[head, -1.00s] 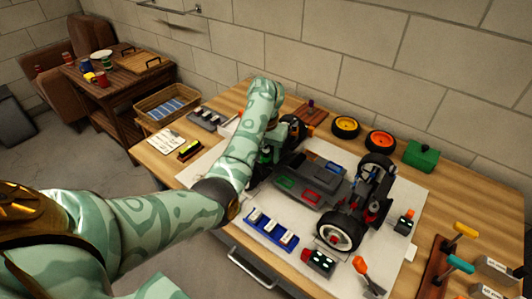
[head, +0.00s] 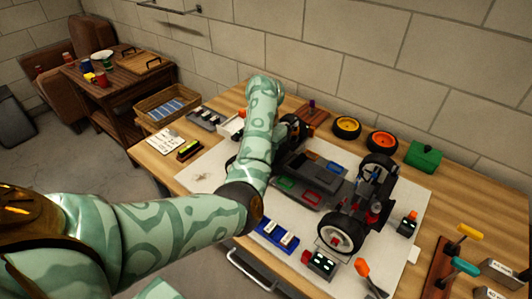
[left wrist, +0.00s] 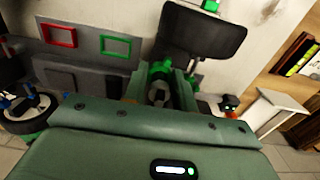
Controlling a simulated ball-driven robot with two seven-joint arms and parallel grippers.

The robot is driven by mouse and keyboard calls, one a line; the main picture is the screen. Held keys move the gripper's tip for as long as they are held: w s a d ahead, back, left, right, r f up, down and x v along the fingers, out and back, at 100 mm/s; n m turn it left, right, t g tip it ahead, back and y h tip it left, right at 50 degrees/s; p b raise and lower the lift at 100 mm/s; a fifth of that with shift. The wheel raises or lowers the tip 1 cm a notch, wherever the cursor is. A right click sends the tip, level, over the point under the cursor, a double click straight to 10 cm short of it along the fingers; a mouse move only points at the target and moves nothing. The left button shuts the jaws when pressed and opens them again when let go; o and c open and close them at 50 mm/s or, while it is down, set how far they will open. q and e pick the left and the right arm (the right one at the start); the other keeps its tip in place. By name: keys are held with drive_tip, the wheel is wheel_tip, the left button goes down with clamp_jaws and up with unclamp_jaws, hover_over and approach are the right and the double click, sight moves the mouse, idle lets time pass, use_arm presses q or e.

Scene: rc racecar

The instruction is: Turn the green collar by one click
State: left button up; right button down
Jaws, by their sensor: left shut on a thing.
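The grey and black car (head: 305,172) lies on the pale mat in the head view. My left arm reaches over its left end and hides my left gripper there. In the left wrist view my left gripper (left wrist: 172,92) points at the car, its fingers shut on a green part that appears to be the green collar (left wrist: 158,70). Only part of the collar shows between and beyond the fingers. Red (left wrist: 58,35) and green (left wrist: 115,46) square outlines on the car lie beyond it. My right gripper is not in view.
A car wheel (head: 342,231) stands at the near right. A blue tray (head: 266,242) is close to my elbow. The mat's front left is clear.

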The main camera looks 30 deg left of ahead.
use_arm(q)
drive_tip(key=m, duration=0.3)
drive_tip(key=shift+m, duration=1.7)
drive_tip(key=shift+a, duration=0.1)
drive_tip(key=o, duration=1)
drive_tip(key=shift+r, duration=0.1)
wheel_tip(320, 180, up, 16)
drive_tip(key=p, duration=0.5)
drive_tip(key=shift+p, duration=0.3)
drive_tip(key=shift+r, duration=0.1)
